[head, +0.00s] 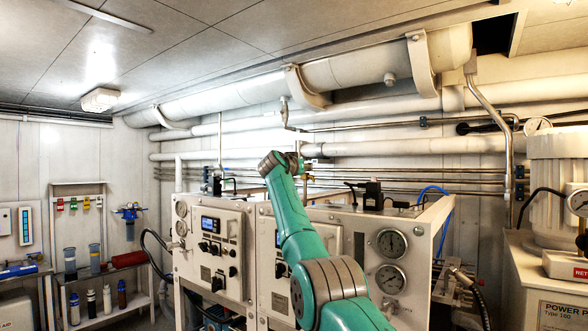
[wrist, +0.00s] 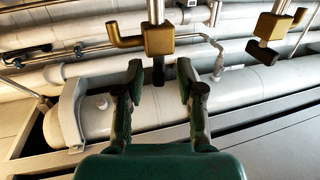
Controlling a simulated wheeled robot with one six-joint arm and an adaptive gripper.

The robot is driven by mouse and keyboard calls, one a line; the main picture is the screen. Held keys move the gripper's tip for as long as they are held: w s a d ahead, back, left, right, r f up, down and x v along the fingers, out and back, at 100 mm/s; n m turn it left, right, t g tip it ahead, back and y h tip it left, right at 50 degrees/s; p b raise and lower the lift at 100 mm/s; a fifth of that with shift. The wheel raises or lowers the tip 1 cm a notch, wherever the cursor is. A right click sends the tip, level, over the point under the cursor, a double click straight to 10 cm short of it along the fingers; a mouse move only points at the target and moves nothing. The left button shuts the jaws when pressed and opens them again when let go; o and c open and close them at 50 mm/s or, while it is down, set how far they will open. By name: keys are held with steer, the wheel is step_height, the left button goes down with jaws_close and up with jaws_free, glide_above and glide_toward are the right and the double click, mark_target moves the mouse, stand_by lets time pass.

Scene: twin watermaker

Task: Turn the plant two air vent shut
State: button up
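My gripper is open. Its two green fingers stand apart, and the valve's dark lower stem (wrist: 158,70) shows in line with the gap between them. I cannot tell whether the fingers touch it. A second brass valve (wrist: 272,26) is to the right. No label shows which valve belongs to plant two. In the head view my gripper (head: 296,162) is above the cabinets, and the valve beside it is small and mostly hidden.
Two white control cabinets stand below, the left one (head: 237,240) and the right one (head: 330,235) with gauges. A thick white pipe (head: 345,70) runs under the ceiling, with thinner pipes (head: 410,147) along the wall. A black device (head: 373,195) sits on the right cabinet.

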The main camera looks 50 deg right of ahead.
steer(key=v, duration=1.1)
steer(key=shift+s, duration=0.1)
